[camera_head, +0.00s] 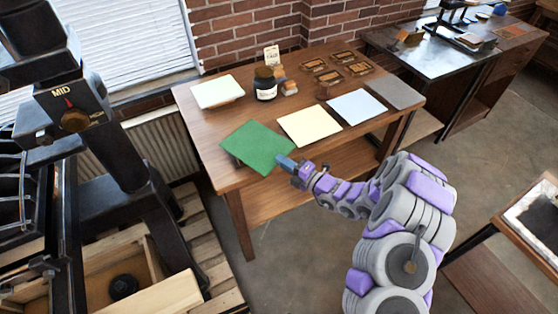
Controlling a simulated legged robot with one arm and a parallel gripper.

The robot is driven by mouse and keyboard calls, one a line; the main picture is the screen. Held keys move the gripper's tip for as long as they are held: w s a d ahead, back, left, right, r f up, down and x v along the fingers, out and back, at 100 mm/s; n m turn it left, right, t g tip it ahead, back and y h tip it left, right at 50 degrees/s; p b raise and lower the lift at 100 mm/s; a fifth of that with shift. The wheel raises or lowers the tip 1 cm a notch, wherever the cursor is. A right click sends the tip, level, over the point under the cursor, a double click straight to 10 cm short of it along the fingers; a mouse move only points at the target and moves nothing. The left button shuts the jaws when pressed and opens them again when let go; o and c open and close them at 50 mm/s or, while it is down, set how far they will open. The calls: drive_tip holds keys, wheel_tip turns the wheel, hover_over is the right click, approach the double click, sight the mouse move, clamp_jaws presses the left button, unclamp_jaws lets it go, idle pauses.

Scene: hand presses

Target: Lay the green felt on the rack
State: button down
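The green felt (257,146) is a flat square near the front left of the wooden table. Dark shadow shows under its left corner, so that part stands a little above the tabletop. My gripper (287,163) reaches in from the right, with its fingertips at the felt's front right corner. They overlap it in the picture; the view is too small to tell whether they are closed on it. No rack is clearly recognizable; slatted dark metalwork (22,200) shows at the far left, partly cut off.
The wooden table (215,170) also holds a white sheet (217,91), cream sheet (309,126), pale blue sheet (356,106), grey sheet (396,93), dark jar (265,85) and brown plates. A black press (110,140) stands left. Open floor (300,250) lies in front.

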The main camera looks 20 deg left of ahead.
drive_tip(key=c, duration=1.8)
unclamp_jaws()
drive_tip(key=shift+s+a+f, duration=0.1)
drive_tip(key=shift+a+f, duration=0.05)
drive_tip(key=shift+a, duration=0.4)
drive_tip(key=shift+a+f, duration=0.15)
drive_tip(key=shift+a, duration=0.4)
drive_tip(key=shift+o, duration=0.8)
drive_tip(key=shift+a+f, duration=0.1)
drive_tip(key=shift+a, duration=0.15)
drive_tip(key=shift+o, duration=1.5)
drive_tip(key=shift+d, duration=0.25)
drive_tip(key=shift+o, duration=0.4)
drive_tip(key=shift+d+r, duration=0.3)
drive_tip(key=shift+d, duration=0.45)
drive_tip(key=shift+o, duration=0.8)
drive_tip(key=shift+d, duration=0.1)
drive_tip(key=shift+a+f, duration=0.25)
drive_tip(key=shift+a, duration=0.6)
drive_tip(key=p+v, duration=0.1)
drive_tip(key=v, duration=0.3)
drive_tip(key=shift+d+r+p, duration=0.15)
drive_tip(key=shift+d+p, duration=0.1)
drive_tip(key=shift+p, duration=0.05)
